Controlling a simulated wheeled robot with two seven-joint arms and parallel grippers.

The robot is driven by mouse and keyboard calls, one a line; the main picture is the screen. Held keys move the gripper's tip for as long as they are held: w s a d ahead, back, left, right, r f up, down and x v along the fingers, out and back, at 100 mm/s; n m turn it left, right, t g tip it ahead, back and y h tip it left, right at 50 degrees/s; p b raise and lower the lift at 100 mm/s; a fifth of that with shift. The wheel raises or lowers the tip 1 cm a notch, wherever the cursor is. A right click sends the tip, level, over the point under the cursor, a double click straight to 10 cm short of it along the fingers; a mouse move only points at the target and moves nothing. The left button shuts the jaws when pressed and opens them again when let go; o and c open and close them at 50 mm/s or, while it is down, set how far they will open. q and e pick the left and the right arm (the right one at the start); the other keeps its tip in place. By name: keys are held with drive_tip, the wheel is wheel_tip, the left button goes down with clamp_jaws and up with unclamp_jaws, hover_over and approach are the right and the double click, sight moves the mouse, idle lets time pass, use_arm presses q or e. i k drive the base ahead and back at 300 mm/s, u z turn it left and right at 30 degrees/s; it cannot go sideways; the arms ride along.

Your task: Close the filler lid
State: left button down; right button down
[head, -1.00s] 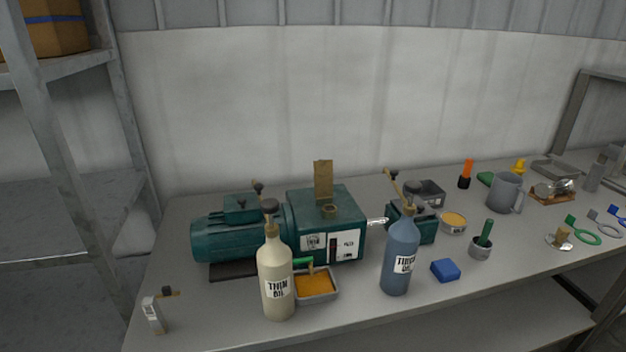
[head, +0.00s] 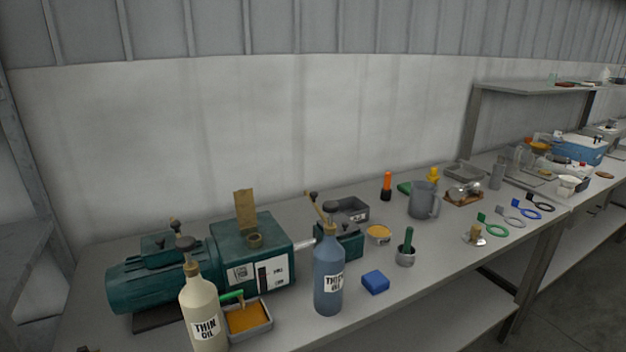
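A dark green gearbox (head: 262,247) with white labels stands on the left part of the bench, joined to a green motor (head: 150,280). On its top is a round brass filler neck (head: 255,241). A brass filler lid (head: 244,212) stands upright behind the neck, so the filler is open. A cream thin oil bottle (head: 203,312) and a blue bottle (head: 328,275) stand in front. Neither of my grippers shows in the head view.
A tray of orange liquid (head: 266,328) sits between the bottles, with a green-handled brush. A small green unit (head: 340,240), a blue block (head: 375,282), a grey jug (head: 423,200) and several tools stand to the right. The wall is close behind.

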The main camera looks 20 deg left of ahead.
sight(245, 209)
drive_tip(key=z, duration=0.1)
drive_tip(key=i, duration=0.9)
drive_tip(key=u, duration=1.8)
